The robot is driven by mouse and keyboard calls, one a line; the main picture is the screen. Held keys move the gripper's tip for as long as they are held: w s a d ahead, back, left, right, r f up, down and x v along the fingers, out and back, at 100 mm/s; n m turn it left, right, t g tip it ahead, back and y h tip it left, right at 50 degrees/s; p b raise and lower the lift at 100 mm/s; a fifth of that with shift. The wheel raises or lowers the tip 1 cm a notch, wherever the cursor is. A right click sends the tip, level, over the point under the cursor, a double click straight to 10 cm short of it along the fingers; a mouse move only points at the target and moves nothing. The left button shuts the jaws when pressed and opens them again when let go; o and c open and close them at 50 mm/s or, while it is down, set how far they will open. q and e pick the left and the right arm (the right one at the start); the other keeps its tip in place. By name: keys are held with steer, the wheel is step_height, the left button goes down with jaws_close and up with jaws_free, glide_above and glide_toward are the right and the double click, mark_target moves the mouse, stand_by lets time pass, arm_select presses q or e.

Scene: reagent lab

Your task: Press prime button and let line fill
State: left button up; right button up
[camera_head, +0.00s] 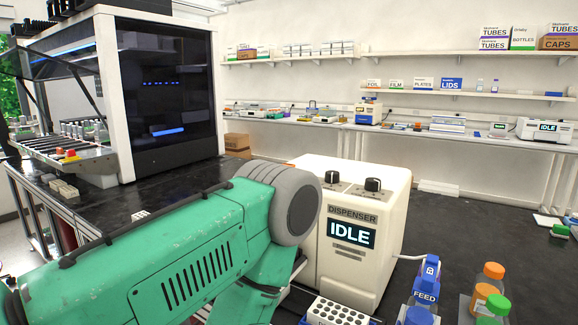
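The cream dispenser (385,225) stands right of centre on the dark bench, with two black knobs, a left one (332,177) and a right one (372,184), on top. Its front screen (351,234) reads IDLE. I cannot make out a button marked prime. Neither of my grippers is in view.
A white rack (338,313) with holes stands before the dispenser. Bottles with orange (494,270) and green (498,304) caps stand at the lower right. A large dark-fronted machine (165,95) fills the back left. The dark bench (455,215) behind the bottles is mostly clear.

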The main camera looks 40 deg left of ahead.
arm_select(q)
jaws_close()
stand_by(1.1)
